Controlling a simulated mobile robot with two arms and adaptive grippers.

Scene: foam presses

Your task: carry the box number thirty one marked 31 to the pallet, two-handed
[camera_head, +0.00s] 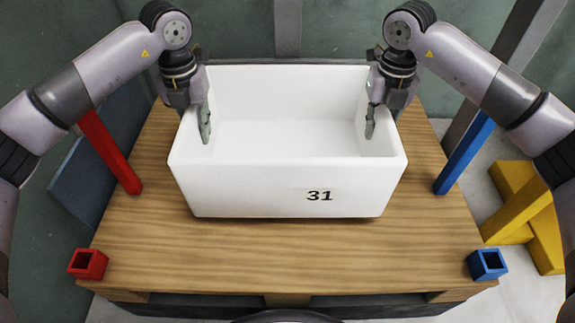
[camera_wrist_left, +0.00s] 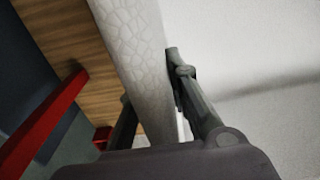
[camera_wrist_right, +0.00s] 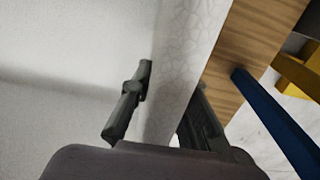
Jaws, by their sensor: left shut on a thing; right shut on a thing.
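The white open box marked 31 (camera_head: 255,188) is in the middle of the head view, over the wooden pallet top (camera_head: 160,240). Its inside looks empty. I cannot tell whether its underside touches the wood. My left gripper (camera_head: 203,122) is shut on the box's left wall, one finger inside and one outside. The left wrist view shows that wall (camera_wrist_left: 135,50) between the fingers. My right gripper (camera_head: 373,120) is shut on the right wall in the same way. The right wrist view shows this wall (camera_wrist_right: 185,60) between the fingers. The outer fingers are hidden in the head view.
A red post (camera_head: 110,152) and a blue post (camera_head: 465,153) rise at the sides. A short red socket (camera_head: 88,264) and blue socket (camera_head: 488,264) stand at the front corners. Yellow blocks (camera_head: 520,212) lie at right. A dark blue panel (camera_head: 92,165) leans at left.

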